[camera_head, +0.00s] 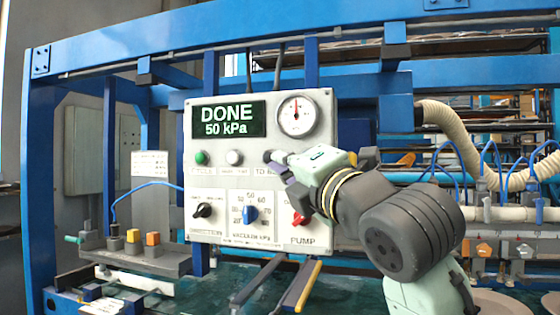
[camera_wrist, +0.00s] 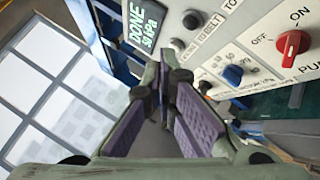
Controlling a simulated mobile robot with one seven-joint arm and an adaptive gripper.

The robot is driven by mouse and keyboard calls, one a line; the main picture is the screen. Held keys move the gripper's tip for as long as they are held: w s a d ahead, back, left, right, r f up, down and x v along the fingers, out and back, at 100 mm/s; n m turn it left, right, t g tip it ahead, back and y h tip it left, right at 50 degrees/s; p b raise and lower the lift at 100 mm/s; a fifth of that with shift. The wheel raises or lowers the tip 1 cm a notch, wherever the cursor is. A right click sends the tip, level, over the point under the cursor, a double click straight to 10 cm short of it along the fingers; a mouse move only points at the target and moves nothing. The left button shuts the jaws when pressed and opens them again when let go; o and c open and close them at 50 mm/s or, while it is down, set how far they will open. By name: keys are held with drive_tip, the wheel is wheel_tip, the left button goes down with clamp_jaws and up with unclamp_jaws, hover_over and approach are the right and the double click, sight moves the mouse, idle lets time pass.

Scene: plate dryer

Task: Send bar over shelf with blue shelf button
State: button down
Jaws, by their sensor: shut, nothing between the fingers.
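The white control panel (camera_head: 232,178) faces me with a screen (camera_head: 229,119) reading DONE, 50 kPa. A green button (camera_head: 201,158), a white button (camera_head: 234,157) and a partly covered dark button (camera_head: 268,156) labelled "TO B…" sit in a row. My gripper (camera_head: 281,166) is in front of the right part of this row and hides what lies there. I cannot make out a blue shelf button in either view. In the wrist view the purple-padded fingers of my gripper (camera_wrist: 165,80) are shut and empty, pointing along the panel; contact cannot be told.
Below the row are a black direction knob (camera_head: 203,210), a blue vacuum knob (camera_head: 250,214) and a red pump knob (camera_head: 299,218) close to my gripper. A pressure gauge (camera_head: 297,115) sits above. Two bars (camera_head: 297,288) stick out below the panel.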

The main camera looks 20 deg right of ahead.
drive_tip(key=shift+s+d, duration=0.35)
drive_tip(key=shift+w, duration=0.1)
drive_tip(key=w+d+p, duration=0.2)
drive_tip(key=w+d, duration=0.2)
drive_tip(key=w, duration=0.3)
drive_tip(key=shift+w+d, duration=0.15)
drive_tip(key=shift+d, duration=0.25)
idle(1.3)
drive_tip(key=shift+w+d+p, duration=0.25)
drive_tip(key=shift+w+p, duration=0.1)
drive_tip(key=shift+p, duration=0.05)
